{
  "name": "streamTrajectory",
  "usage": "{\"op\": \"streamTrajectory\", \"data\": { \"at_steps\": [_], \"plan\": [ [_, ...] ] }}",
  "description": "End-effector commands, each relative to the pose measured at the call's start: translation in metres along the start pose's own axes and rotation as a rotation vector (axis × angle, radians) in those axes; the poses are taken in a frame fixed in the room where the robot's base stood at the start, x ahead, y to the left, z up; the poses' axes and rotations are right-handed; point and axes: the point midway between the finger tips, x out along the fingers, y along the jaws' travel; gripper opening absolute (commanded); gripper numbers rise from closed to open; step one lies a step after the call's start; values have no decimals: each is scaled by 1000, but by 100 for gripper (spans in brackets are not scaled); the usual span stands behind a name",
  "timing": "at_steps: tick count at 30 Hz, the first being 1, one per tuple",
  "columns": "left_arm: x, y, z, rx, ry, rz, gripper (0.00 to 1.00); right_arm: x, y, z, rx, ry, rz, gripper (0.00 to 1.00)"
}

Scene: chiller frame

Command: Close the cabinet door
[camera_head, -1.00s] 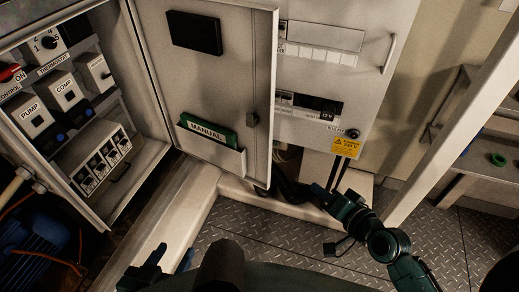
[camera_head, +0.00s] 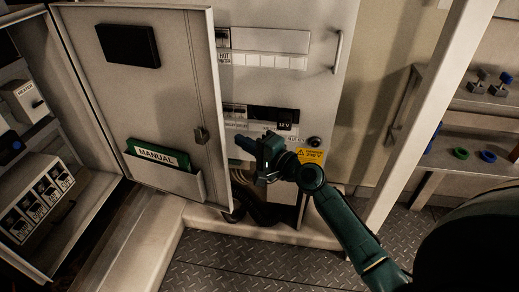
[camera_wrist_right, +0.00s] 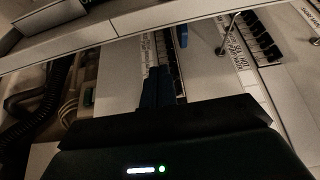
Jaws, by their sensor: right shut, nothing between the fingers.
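The grey cabinet door (camera_head: 150,95) stands open in the head view, hinged on its left side to the cabinet (camera_head: 95,215). Its inner face shows a black panel, a pocket with a green "MANUAL" booklet (camera_head: 157,156) and a small latch (camera_head: 201,135) near the free edge. My right gripper (camera_head: 240,144) is shut and empty, just right of the door's free edge, in front of the second cabinet. In the right wrist view its dark fingers (camera_wrist_right: 160,88) are together. I cannot tell whether it touches the door. My left gripper is out of view.
The second cabinet (camera_head: 290,85) behind my right gripper has breakers, a handle and a yellow warning label (camera_head: 309,157). A pale post (camera_head: 430,110) and a shelf with coloured caps (camera_head: 463,154) stand at right. Tread-plate floor (camera_head: 270,265) lies below.

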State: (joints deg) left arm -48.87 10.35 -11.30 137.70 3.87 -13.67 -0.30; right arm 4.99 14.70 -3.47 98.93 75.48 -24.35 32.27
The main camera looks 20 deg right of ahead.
Motion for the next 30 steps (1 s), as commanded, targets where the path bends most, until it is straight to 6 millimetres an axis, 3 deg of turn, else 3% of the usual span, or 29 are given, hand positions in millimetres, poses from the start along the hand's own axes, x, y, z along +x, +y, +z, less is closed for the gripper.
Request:
{"op": "streamTrajectory", "data": {
  "at_steps": [2,6,12,30],
  "plan": [
    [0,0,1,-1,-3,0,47,14,-1,0,0,0,-2,0],
    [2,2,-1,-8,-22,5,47,3,-1,21,2,-2,2,0],
    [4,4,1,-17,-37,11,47,-2,0,36,0,0,1,0],
    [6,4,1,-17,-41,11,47,-3,0,38,0,10,1,0]
  ]
}}
